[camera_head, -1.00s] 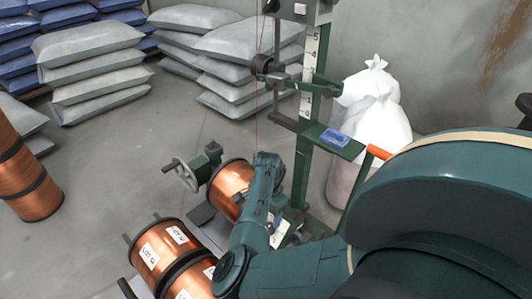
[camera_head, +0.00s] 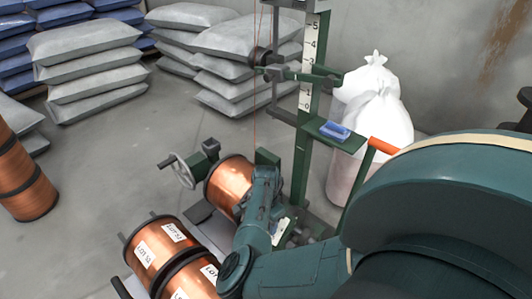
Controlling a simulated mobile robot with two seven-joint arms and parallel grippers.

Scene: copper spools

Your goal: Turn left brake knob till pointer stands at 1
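A green winding stand (camera_head: 302,165) rises in the middle, with a white numbered scale (camera_head: 309,60) on its post. A copper spool (camera_head: 228,183) sits low on its left side, with a handwheel (camera_head: 183,172) further left. My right arm (camera_head: 262,205) comes in from the lower right and stands in front of the spool's right side. Its fingers are too small and covered to tell their state or whether they touch anything. The left brake knob and its pointer cannot be made out; the arm covers part of that area. My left gripper is out of view.
Large copper spools with paper labels (camera_head: 158,245) lie at the lower left, and another stands (camera_head: 22,180) at the left edge. A small shelf holds a blue item (camera_head: 335,131). White sacks (camera_head: 372,110) stand behind. Grey bags (camera_head: 85,60) are stacked at the back.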

